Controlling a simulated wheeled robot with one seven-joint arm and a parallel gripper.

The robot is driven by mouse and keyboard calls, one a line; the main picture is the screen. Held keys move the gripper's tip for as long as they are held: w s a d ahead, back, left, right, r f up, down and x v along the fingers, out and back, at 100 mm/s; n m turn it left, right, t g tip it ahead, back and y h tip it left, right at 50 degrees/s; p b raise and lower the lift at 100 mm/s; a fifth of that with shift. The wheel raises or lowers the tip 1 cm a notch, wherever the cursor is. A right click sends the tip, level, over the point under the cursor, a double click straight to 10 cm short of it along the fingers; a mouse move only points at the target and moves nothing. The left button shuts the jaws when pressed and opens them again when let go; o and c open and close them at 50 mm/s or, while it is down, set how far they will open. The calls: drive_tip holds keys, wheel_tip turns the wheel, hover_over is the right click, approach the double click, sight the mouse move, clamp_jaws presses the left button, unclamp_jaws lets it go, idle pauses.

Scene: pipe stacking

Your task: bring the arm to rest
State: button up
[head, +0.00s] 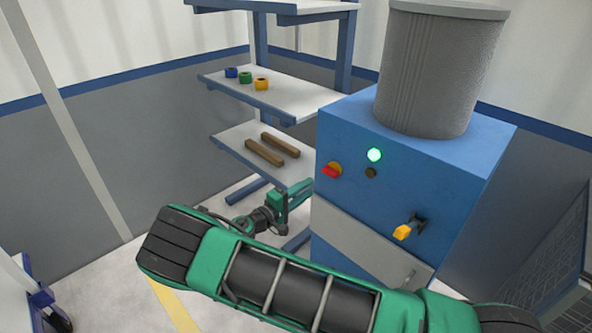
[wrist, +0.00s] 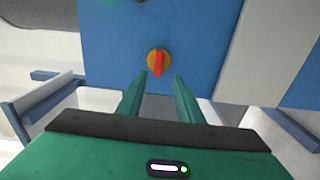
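The same switch (head: 333,170) shows at the cabinet's upper left in the head view. I cannot tell the exact gap between fingertips and cabinet. My green and black arm stretches across the front of the head view.
A ribbed grey cylinder (head: 440,70) stands on top. The shelf rack (head: 225,140) at left bears blue, green and yellow rings (head: 245,77) and two brown bars (head: 270,148).

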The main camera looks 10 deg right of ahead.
drive_tip(key=s+d+r+m+g+y, duration=0.3)
drive_tip(key=s+d+g, duration=0.1)
drive_tip(key=d, duration=0.4)
drive_tip(key=s+d+r+m+g+y, duration=0.2)
drive_tip(key=s+d+m+g+y, duration=0.15)
drive_tip(key=d, duration=0.35)
drive_tip(key=s+r+t+y, duration=0.1)
drive_tip(key=s+r+y, duration=0.7)
drive_tip(key=s+r, duration=1)
drive_tip(key=s+d+f+m+g, duration=0.1)
drive_tip(key=s+d+m+g, duration=0.1)
drive_tip(key=s+d, duration=0.3)
drive_tip(key=s+d+f+m+g, duration=0.2)
drive_tip(key=s+d+m, duration=0.3)
drive_tip(key=s, duration=0.8)
drive_tip(key=shift+d+f, duration=0.15)
drive_tip(key=shift+d, duration=0.6)
